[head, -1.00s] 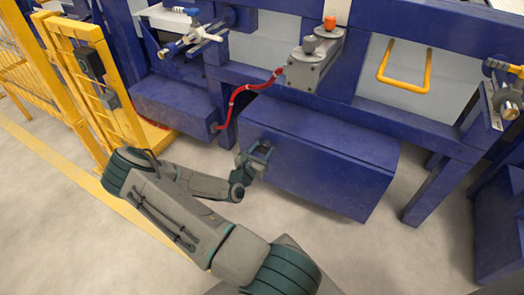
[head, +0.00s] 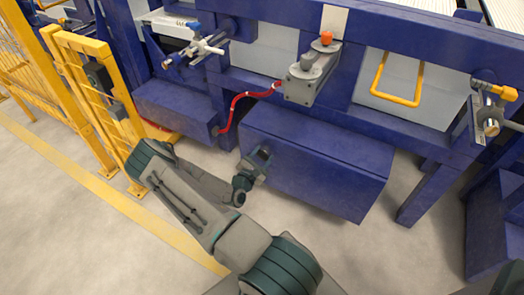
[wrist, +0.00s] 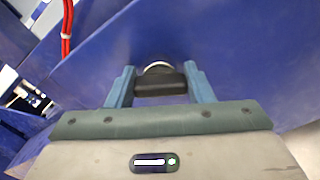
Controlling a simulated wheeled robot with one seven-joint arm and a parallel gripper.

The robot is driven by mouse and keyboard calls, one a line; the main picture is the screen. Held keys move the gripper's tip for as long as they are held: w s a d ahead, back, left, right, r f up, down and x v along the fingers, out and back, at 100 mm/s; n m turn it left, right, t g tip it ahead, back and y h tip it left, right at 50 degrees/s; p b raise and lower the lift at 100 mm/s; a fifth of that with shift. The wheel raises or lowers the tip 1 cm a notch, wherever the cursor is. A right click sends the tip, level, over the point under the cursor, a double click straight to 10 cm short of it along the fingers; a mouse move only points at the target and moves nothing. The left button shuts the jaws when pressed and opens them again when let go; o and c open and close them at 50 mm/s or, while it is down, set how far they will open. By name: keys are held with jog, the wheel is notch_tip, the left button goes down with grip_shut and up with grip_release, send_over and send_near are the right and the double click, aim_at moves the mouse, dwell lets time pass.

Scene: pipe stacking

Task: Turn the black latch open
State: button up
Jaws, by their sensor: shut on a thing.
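The black latch (wrist: 160,88) is a dark bar with a light round collar behind it, on the front face of a blue box. In the wrist view it sits between the two grey-blue fingers of my gripper (wrist: 160,91), which are shut on it. In the head view my gripper (head: 262,158) is at the left part of the blue box's front (head: 325,177). The latch cannot be made out there.
A red cable (head: 236,103) hangs above and left of my gripper. A grey device with an orange knob (head: 312,73) is above the box. A yellow handle (head: 397,80) is at the upper right. Yellow fencing (head: 97,95) stands left. The floor in front is open.

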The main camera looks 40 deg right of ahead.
jog(key=m+p, duration=0.4)
jog(key=m, duration=0.2)
jog(key=shift+r+m+p, duration=0.1)
jog(key=shift+m+p, duration=0.2)
jog(key=shift+p, duration=0.05)
jog(key=m+p, duration=0.1)
jog(key=m, duration=0.1)
jog(key=m+p, duration=0.1)
jog(key=m, duration=0.1)
jog(key=m+p, duration=0.1)
jog(key=shift+f+m, duration=0.25)
jog(key=shift+m, duration=0.15)
jog(key=shift+c, duration=0.2)
jog(key=shift+o, duration=0.2)
jog(key=o, duration=1)
jog(key=shift+c, duration=0.2)
jog(key=p+v, duration=0.2)
jog(key=v, duration=1.1)
jog(key=shift+s+a, duration=0.25)
jog(key=shift+a, duration=0.1)
